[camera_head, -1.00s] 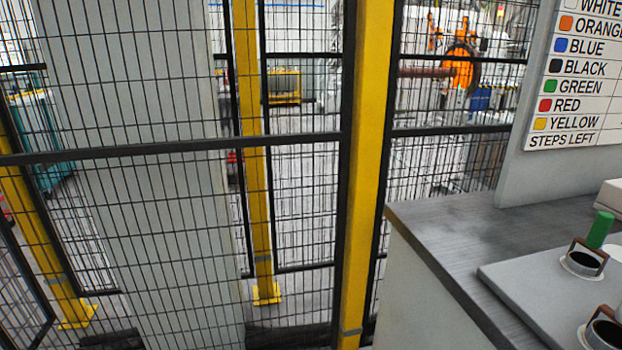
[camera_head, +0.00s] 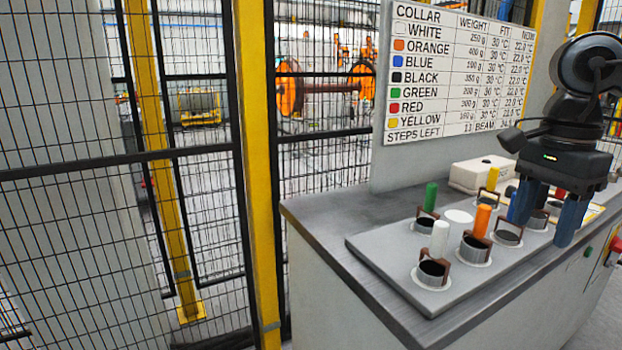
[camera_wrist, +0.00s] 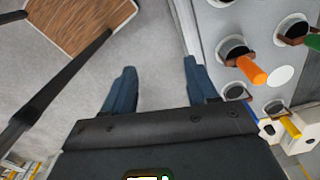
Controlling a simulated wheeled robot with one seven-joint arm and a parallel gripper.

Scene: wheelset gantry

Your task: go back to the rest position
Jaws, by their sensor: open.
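My gripper (camera_head: 546,212) hangs over the right end of the grey plate in the head view, with its two blue fingers apart and nothing between them. It also shows in the wrist view (camera_wrist: 158,72), where bare grey floor lies between the fingers. The grey plate (camera_head: 372,250) lies on the bench and carries several collars with brown handles. A white peg (camera_head: 439,240), an orange peg (camera_head: 482,221), a green peg (camera_head: 431,196) and a yellow peg (camera_head: 492,178) stand there. The fingers hide part of the plate's right side.
The bench (camera_head: 318,222) has a bare left end. A board (camera_head: 460,70) listing collars stands behind it and reads "STEPS LEFT 11". A white box (camera_head: 482,172) sits at the back. A mesh fence with yellow posts (camera_head: 257,170) stands left. A brown wooden surface (camera_wrist: 80,22) shows in the wrist view.

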